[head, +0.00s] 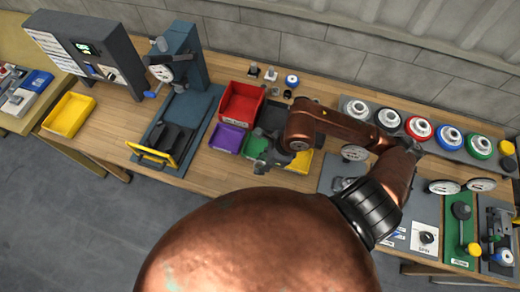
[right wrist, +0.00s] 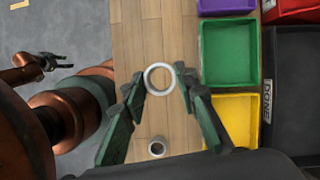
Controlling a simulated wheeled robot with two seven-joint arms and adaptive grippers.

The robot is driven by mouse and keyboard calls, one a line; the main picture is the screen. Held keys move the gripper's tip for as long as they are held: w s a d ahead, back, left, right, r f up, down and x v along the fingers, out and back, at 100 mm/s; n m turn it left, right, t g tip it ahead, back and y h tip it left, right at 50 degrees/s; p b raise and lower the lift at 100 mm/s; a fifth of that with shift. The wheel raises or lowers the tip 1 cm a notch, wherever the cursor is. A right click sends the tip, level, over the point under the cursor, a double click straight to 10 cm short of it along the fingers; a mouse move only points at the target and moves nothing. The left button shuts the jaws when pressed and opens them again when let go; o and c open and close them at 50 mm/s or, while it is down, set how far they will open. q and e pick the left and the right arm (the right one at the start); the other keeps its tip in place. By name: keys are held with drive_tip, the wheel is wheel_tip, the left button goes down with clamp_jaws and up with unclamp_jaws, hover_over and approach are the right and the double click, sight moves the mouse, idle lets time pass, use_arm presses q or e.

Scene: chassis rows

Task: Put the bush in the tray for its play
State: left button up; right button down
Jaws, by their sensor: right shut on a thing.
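A pale ring-shaped bush (right wrist: 160,78) is between the fingertips of my right gripper (right wrist: 160,82) in the right wrist view. The gripper is shut on it, above the wooden bench. In the head view the right gripper (head: 262,166) is by the front edge of the small trays, and the bush cannot be made out. The purple tray (head: 228,137), green tray (right wrist: 230,52) and yellow tray (right wrist: 238,118) lie to the right of the bush in the wrist view. My left gripper (right wrist: 48,66) shows small at the left there; its jaw state is unclear.
A small grey ring-like part (right wrist: 157,148) stands on the bench. A red bin (head: 240,103) and a dark tray marked DONE (right wrist: 290,90) are behind the small trays. A press (head: 178,75) stands left; gauges and a row of coloured round parts (head: 418,128) are right.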

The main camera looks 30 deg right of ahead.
drive_tip(key=m, duration=0.2)
approach(258, 149)
drive_tip(key=shift+w+a+f+t+h+b, duration=0.15)
drive_tip(key=shift+a+f+b, duration=0.1)
drive_tip(key=shift+a, duration=0.35)
drive_tip(key=shift+w+a+f+t+h+b, duration=0.15)
drive_tip(key=shift+a+f, duration=0.1)
drive_tip(key=shift+a, duration=0.35)
drive_tip(key=shift+w+d+f, duration=0.1)
drive_tip(key=shift+w+f, duration=0.1)
drive_tip(key=shift+f, duration=0.1)
drive_tip(key=shift+w+d+f, duration=0.1)
drive_tip(key=shift+w+f, duration=0.05)
drive_tip(key=shift+f, duration=1.55)
drive_tip(key=shift+f, duration=0.1)
drive_tip(key=c, duration=1.5)
unclamp_jaws()
drive_tip(key=v, duration=1.2)
